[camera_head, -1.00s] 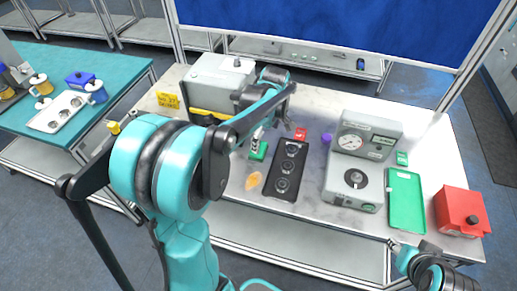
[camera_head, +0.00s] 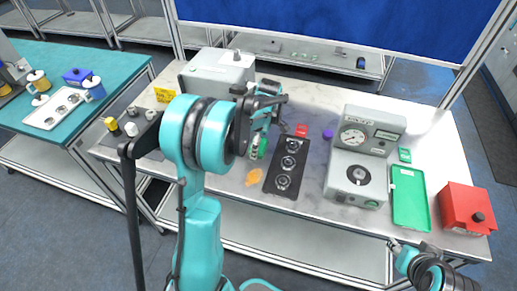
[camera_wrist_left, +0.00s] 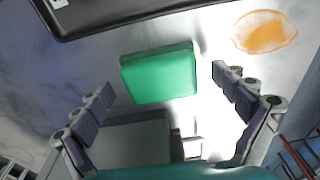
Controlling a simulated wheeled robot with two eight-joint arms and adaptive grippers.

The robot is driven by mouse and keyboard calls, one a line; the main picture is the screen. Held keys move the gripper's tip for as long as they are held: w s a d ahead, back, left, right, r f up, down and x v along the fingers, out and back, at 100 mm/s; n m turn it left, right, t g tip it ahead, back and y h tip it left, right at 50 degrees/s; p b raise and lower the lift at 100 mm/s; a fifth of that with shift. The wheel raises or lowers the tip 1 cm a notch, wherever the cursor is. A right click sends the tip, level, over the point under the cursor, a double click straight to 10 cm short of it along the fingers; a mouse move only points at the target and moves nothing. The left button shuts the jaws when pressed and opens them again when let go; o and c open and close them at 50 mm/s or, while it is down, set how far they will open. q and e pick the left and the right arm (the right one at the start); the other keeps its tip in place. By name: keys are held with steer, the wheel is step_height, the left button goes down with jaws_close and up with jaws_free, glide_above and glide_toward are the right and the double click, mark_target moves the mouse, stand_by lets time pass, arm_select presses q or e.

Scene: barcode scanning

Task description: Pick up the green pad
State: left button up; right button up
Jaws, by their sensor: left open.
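The green pad (camera_wrist_left: 160,73) is a small, thick green block on the pale worktop. In the head view the green pad (camera_head: 263,148) shows partly behind my left wrist, left of the black tray's far end. My left gripper (camera_wrist_left: 165,85) is open and empty, with one finger to each side of the pad in the wrist view. The fingers look short of the pad, with gaps on both sides, and no contact shows. In the head view my left gripper (camera_head: 258,138) is close over the pad. My right arm shows at the lower right; its fingers are not clear.
A black tray with round parts (camera_head: 270,178) lies right of the pad, and an orange patch (camera_head: 254,178) lies nearer. A red block (camera_head: 302,130), a grey gauge machine (camera_head: 358,165), a green tray (camera_head: 409,196) and a red box (camera_head: 465,208) stand further right. A grey machine (camera_head: 215,75) stands behind.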

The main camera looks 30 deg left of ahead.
arm_select(q)
steer(key=shift+r, duration=0.1)
steer(key=shift+c, duration=0.9)
steer(key=shift+s, duration=0.1)
steer(key=c, duration=1.3)
steer(key=shift+o, duration=0.2)
steer(key=shift+r, duration=0.15)
steer(key=shift+r, duration=0.25)
steer(key=r, duration=0.1)
steer(key=r+p, duration=0.2)
steer(key=r, duration=0.1)
steer(key=shift+d, duration=0.25)
steer(key=d+r+p, duration=0.2)
steer(key=d+r, duration=0.4)
steer(key=d, duration=0.5)
steer(key=shift+p, duration=0.3)
steer(key=shift+d+r, duration=0.1)
